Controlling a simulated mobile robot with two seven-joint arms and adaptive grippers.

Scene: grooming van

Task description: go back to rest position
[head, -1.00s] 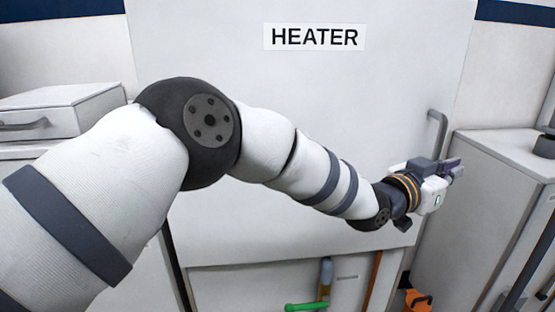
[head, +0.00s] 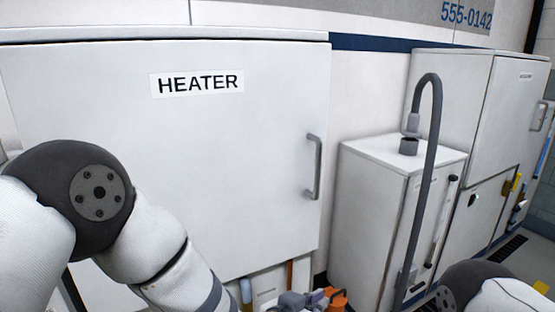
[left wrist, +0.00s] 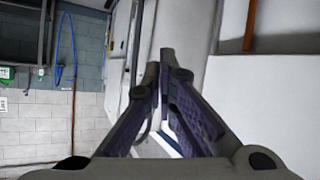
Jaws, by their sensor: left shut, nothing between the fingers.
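My left arm comes in from the left in the head view and reaches down past the heater (head: 235,130). The left gripper (head: 298,301) is at the bottom edge, partly cut off, below the heater's door handle (head: 315,167) and apart from it. In the left wrist view the two fingers (left wrist: 166,62) meet at their tips with nothing between them. Part of my right arm (head: 465,289) shows at the bottom right; its gripper is out of view. The heater's door looks closed.
A white cabinet (head: 375,200) with a grey hose (head: 431,150) stands right of the heater. A taller cabinet (head: 455,100) stands behind it. An orange object (head: 337,297) is low beside the left gripper. A tiled wall (left wrist: 30,130) shows in the left wrist view.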

